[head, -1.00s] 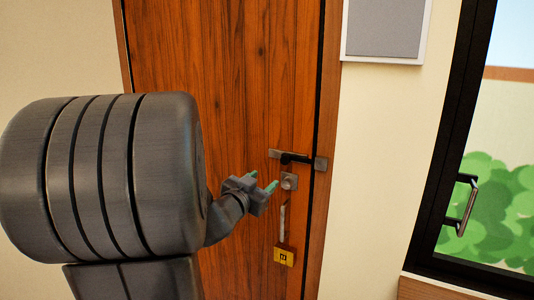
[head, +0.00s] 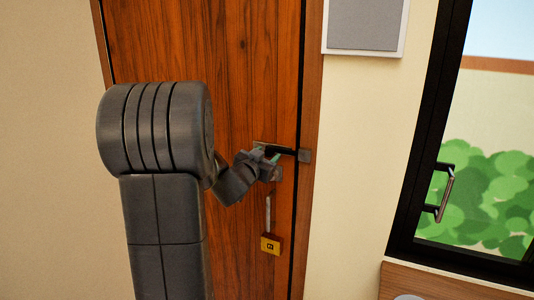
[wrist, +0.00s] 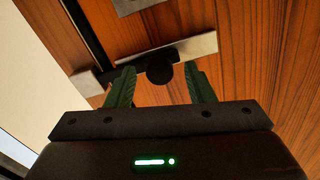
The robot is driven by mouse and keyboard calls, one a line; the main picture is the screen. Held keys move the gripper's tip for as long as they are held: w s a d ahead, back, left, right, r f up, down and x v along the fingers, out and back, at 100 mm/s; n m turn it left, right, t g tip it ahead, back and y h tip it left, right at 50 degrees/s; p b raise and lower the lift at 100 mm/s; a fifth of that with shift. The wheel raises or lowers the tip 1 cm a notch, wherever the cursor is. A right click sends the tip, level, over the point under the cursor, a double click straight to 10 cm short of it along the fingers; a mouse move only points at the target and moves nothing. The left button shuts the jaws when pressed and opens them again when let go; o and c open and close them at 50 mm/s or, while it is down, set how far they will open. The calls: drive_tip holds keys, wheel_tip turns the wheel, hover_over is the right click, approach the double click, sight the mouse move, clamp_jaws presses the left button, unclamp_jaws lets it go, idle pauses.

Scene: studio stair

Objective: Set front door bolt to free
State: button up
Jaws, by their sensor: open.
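The front door (head: 200,60) is brown wood and looks shut. Its bolt (head: 275,150) is a dark bar with a knob on a metal plate near the door's right edge. A metal keeper (head: 305,156) sits on the frame beside it. In the wrist view the bolt's round black knob (wrist: 160,73) lies between the green fingertips, in front of the plate (wrist: 205,45). The keeper also shows there (wrist: 86,84). My gripper (head: 264,155) is open, with its fingers on either side of the knob. I cannot tell whether they touch it.
Below the bolt are a lock plate (head: 277,174), partly hidden by my gripper, and a vertical handle (head: 268,212) with a yellow tag (head: 271,244). To the right are a grey wall panel (head: 365,25) and a black-framed glass door or window (head: 425,130) with a handle (head: 443,192).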

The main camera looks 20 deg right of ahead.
drive_tip(key=shift+w+d, duration=0.3)
clamp_jaws()
